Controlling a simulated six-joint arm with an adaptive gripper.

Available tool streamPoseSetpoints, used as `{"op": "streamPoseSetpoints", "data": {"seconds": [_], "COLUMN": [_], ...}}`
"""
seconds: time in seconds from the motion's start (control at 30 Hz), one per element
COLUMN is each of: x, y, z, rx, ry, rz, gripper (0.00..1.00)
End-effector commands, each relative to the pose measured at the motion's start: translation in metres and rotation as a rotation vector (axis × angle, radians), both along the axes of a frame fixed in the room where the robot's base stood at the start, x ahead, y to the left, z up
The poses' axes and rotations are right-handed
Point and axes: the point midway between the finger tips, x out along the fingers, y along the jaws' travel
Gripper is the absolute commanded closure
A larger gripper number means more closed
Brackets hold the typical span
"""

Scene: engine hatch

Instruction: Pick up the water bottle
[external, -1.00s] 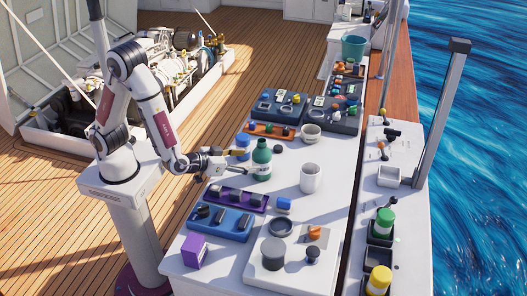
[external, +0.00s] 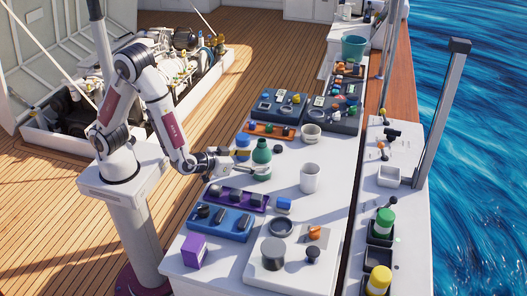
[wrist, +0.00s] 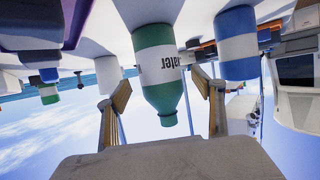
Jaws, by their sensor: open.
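The water bottle (external: 261,152) is green with a white label and stands upright on the white table. In the wrist view, which is upside down, the water bottle (wrist: 160,65) sits in the middle with part of its label lettering visible. My gripper (external: 255,172) is at the bottle, low over the table, and partly covers its lower half in the external view. In the wrist view my gripper (wrist: 162,92) is open, with one finger on each side of the bottle's outline. The fingers show gaps to the bottle, and I cannot tell how deep it is between them.
A blue bottle (external: 243,142) with a white band stands close behind left of the water bottle. A white mug (external: 310,178) stands to its right. A purple tray (external: 236,199) and a blue tray (external: 217,222) lie nearer the front. An orange tray (external: 268,131) lies behind.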

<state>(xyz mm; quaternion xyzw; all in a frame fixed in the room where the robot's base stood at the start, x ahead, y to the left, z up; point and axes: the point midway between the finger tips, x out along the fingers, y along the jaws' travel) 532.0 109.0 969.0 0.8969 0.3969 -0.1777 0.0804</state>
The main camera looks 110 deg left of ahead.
Motion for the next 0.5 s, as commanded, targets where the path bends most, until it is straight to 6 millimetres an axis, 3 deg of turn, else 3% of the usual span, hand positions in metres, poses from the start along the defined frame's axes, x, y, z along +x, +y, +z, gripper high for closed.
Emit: {"op": "streamPoseSetpoints", "data": {"seconds": [0.5], "x": [0.027], "y": [0.03], "z": [-0.017], "rx": [-0.001], "ry": [0.001], "rz": [0.002], "gripper": [0.32]}}
